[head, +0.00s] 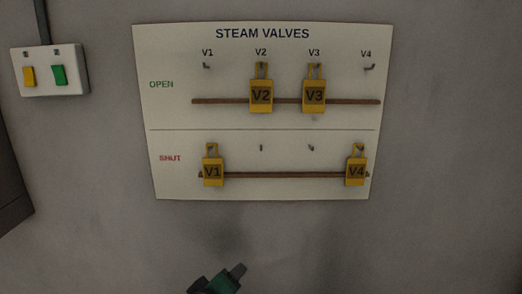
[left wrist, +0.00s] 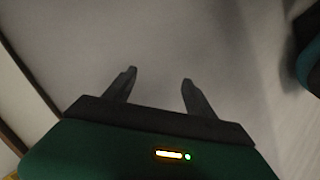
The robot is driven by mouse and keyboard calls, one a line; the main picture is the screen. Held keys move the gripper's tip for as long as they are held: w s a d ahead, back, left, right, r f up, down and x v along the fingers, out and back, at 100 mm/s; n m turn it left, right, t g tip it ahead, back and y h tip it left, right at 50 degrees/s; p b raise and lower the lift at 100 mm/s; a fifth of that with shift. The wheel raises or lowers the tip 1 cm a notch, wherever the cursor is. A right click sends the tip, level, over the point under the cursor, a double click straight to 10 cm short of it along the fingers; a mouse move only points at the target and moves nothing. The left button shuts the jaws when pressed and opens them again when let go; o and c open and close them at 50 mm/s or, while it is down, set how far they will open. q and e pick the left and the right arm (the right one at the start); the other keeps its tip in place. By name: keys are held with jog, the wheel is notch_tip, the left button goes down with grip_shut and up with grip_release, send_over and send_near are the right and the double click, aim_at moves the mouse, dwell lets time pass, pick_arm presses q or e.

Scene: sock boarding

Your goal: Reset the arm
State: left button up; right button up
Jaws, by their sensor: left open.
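My left gripper (left wrist: 158,82) is open and empty in the left wrist view, with its two dark fingers apart in front of a plain grey surface. In the head view the green and dark end of my left gripper (head: 237,271) shows at the bottom edge, below the valve board (head: 250,140) and apart from it in the picture.
On the STEAM VALVES board, yellow tags V2 (head: 261,95) and V3 (head: 314,95) hang in the OPEN row. Tags V1 (head: 213,171) and V4 (head: 356,171) hang in the SHUT row. A switch box (head: 48,70) is at upper left. The wall right of the board is bare.

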pick_arm(q)
jog(key=s+a+f+m+g+y+b, duration=0.1)
jog(key=s+a+f+m+g, duration=0.3)
jog(key=s+f, duration=0.5)
jog(key=s+a+f+m+g+y+b, duration=0.1)
jog(key=s+a+f+m+g, duration=0.3)
jog(key=f, duration=1.2)
jog(key=s+a+g+b, duration=0.1)
jog(key=s+a, duration=0.3)
jog(key=s, duration=0.2)
jog(key=shift+a+f+y, duration=0.15)
jog(key=shift+y, duration=0.15)
jog(key=shift+w, duration=0.1)
